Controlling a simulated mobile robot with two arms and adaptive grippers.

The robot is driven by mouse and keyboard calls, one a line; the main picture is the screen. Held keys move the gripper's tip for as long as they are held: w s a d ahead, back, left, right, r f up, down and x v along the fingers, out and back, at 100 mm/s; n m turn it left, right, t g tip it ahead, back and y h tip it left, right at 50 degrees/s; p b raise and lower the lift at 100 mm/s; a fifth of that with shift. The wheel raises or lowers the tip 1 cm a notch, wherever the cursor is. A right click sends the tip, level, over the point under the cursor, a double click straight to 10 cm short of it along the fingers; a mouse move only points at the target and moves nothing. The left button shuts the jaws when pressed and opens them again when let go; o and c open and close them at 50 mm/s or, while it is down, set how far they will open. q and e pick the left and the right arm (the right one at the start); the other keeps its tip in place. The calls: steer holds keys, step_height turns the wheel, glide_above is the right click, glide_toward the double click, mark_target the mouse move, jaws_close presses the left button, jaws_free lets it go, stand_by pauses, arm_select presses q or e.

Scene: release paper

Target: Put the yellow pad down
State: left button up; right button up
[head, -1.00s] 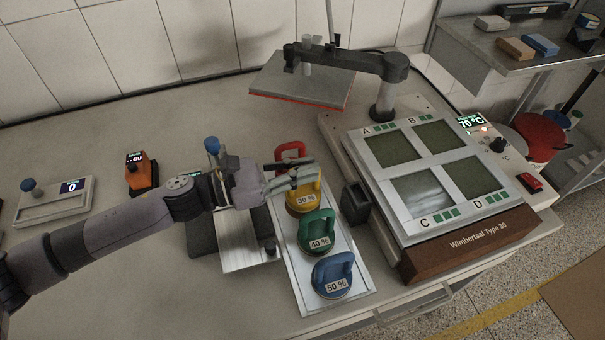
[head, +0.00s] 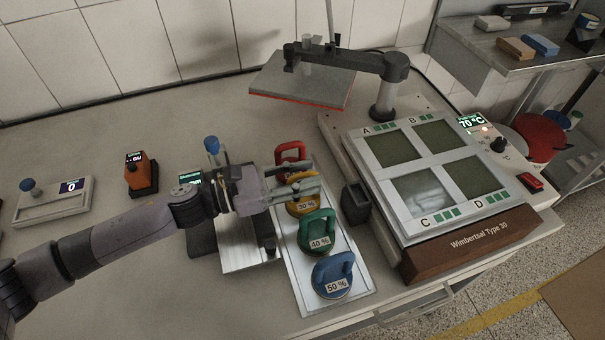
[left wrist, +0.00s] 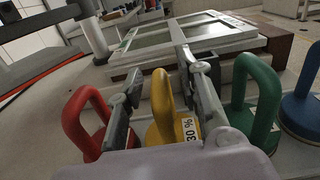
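The yellow pad (head: 305,206), labelled 30 %, stands upright on the pale tray (head: 352,289), between the red pad (head: 290,152) and the green pad (head: 317,238). My left gripper (head: 316,178) is at its handle. In the left wrist view the yellow pad's loop handle (left wrist: 162,95) rises between the two fingers of my left gripper (left wrist: 158,70), with a visible gap on the left side. The fingers are apart. They hide part of the handle in the head view. My right gripper is not in view.
The blue pad (head: 333,276) stands at the tray's near end. A dark open box (head: 355,203) is right of the tray, beside the heating plate device (head: 390,190) with fields A to D. A raised press plate (head: 300,85) is behind. An orange device (head: 140,174) stands left.

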arm_select(q)
steer(key=shift+r, duration=0.2)
steer(key=b+v, duration=0.3)
steer(key=v, duration=0.8)
steer(key=shift+a+f, duration=0.15)
steer(key=shift+s+a, duration=0.15)
steer(key=shift+a, duration=0.2)
steer(key=shift+s, duration=0.1)
